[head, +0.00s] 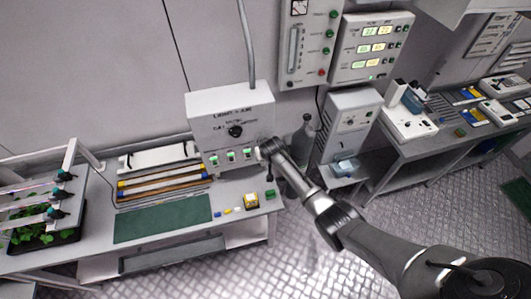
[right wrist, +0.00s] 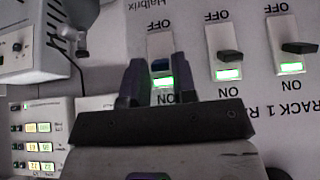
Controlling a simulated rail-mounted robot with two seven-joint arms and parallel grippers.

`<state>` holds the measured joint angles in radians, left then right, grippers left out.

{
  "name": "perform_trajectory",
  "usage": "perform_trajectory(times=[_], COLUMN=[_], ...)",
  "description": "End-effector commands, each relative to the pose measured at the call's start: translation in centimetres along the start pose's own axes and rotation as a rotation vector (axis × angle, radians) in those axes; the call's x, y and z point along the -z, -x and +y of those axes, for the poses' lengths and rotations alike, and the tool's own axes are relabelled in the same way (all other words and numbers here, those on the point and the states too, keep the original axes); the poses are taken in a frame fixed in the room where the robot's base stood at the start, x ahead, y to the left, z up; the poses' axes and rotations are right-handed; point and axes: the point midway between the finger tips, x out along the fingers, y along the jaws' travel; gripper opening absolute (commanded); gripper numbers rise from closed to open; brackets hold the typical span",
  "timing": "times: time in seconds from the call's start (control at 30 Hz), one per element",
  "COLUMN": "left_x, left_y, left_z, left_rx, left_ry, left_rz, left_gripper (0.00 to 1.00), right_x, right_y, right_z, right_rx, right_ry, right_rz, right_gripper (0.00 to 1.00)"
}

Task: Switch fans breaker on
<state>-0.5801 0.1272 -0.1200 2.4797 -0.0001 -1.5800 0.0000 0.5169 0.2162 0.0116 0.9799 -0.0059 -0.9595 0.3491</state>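The breaker box (head: 228,108) stands at the back of the bench with three breakers in a row, each with a lit green lamp. In the right wrist view the row is upside down, with OFF above and ON below. My right gripper (right wrist: 160,68) is at the leftmost breaker (right wrist: 160,45) there, its fingers apart on either side of that breaker's dark lever. I cannot tell if they touch it. The middle breaker (right wrist: 224,45) and right breaker (right wrist: 289,42) have levers near the ON end. No legible label reads fans. In the head view my right gripper (head: 263,150) is at the box's right end. My left gripper is out of view.
A bottle (head: 303,135) and a grey cabinet (head: 350,122) stand right of the box. A green mat (head: 162,220) and a plant tray (head: 40,238) are to the left.

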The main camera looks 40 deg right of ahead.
Motion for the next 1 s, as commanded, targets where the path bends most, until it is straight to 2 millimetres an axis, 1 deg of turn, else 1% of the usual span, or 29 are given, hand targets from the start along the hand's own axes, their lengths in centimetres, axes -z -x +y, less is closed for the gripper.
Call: perform_trajectory(times=[0.03,0.13,0.2,0.43,0.57,0.67,0.77,1.0], left_x=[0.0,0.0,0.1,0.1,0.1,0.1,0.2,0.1], left_y=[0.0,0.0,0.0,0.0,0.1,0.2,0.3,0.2], left_z=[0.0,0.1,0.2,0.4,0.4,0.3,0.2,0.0], left_rx=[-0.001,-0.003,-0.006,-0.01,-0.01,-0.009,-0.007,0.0], left_ry=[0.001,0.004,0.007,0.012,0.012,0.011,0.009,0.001], left_rz=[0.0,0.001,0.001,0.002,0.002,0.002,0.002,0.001], left_gripper=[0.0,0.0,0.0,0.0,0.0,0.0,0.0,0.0], right_x=[0.0,0.0,0.0,0.0,0.1,0.1,0.1,0.0], right_y=[0.0,0.0,0.0,0.1,0.6,1.4,2.7,6.4], right_z=[0.0,0.0,0.0,0.0,0.0,0.0,0.0,0.0], right_rx=[0.0,0.0,0.0,0.0,0.0,0.0,0.001,0.001], right_ry=[0.0,0.0,0.0,0.0,0.0,0.0,0.0,0.0], right_rz=[0.0,0.0,0.001,0.001,0.002,0.002,0.003,0.004], right_gripper=[0.3,0.4,0.45,0.45,0.45,0.45,0.45,0.45])
